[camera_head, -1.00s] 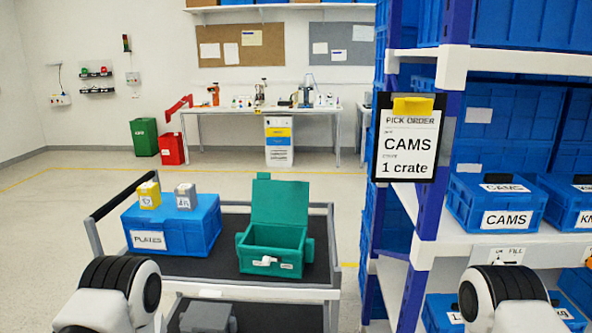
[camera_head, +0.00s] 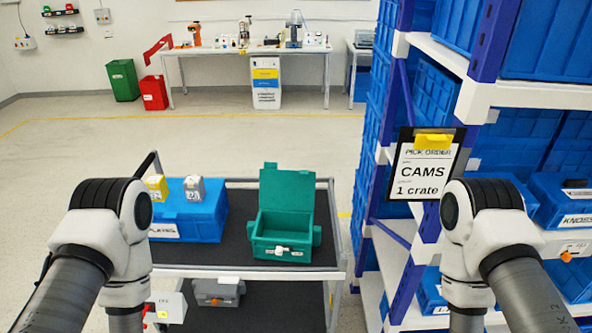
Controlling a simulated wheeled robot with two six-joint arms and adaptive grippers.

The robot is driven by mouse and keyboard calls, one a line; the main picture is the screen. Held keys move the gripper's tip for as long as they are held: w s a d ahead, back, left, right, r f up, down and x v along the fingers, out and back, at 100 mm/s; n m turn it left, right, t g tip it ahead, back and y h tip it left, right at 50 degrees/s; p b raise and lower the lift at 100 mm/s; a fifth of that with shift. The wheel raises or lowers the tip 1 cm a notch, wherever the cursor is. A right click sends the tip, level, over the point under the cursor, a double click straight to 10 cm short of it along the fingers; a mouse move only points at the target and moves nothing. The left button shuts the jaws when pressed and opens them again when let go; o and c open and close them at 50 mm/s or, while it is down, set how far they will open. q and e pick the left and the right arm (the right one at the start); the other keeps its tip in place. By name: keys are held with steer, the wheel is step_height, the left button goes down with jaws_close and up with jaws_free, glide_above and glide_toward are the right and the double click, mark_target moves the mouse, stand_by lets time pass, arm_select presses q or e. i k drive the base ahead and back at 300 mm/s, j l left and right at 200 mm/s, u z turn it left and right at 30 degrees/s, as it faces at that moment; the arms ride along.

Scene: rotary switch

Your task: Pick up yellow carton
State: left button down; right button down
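The yellow carton (camera_head: 157,187) is a small box standing on top of the blue PLATES crate (camera_head: 203,222) on the cart, at the left. My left arm's white and black joint stands in front of the crate's left part and close beside the carton in the picture. A small grey carton (camera_head: 195,188) stands to the right of the yellow one. Both my arms show only as links and joints. Neither gripper is in view.
An open green box (camera_head: 284,238) with its lid up sits on the cart's black top shelf (camera_head: 236,223). A blue rack with crates and a PICK ORDER sign (camera_head: 424,168) stands at the right. Open floor (camera_head: 270,145) lies behind the cart.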

mark_target(157, 185)
steer(key=u, duration=0.9)
